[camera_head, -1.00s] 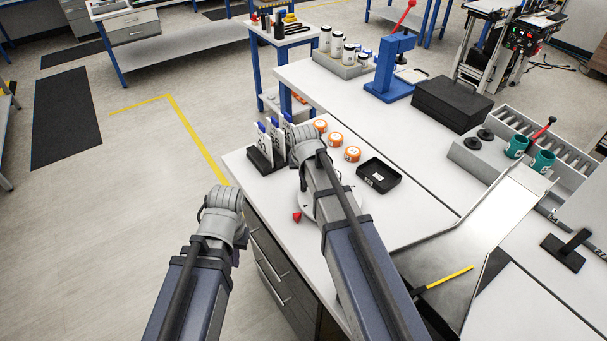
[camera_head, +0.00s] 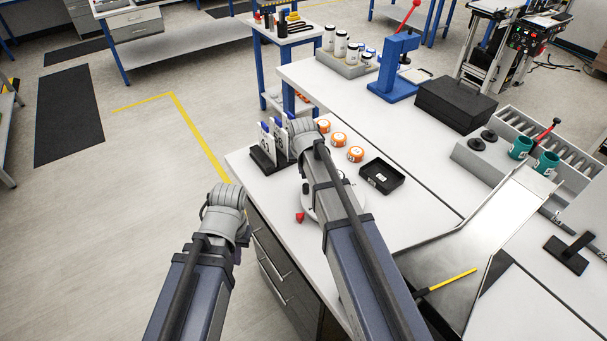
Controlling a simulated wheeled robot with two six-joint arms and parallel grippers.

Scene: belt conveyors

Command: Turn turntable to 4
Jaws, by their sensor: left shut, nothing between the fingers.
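The turntable is a pale round disc (camera_head: 309,206) on the near part of the white bench, mostly hidden under my right arm. A small red marker (camera_head: 299,217) sits at its near left edge. No number on it can be read. My left gripper (camera_head: 241,247) shows only as a dark bit beside my left arm, left of the bench's drawers. It is shut and empty, apart from the turntable. My right arm reaches over the turntable, and its gripper is hidden behind the arm.
A black rack with white cards (camera_head: 264,158) and several orange-capped jars (camera_head: 339,139) stand beyond the turntable. A black tray (camera_head: 382,176) lies to its right. A metal chute (camera_head: 480,225) with a yellow-handled tool (camera_head: 447,281) is further right.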

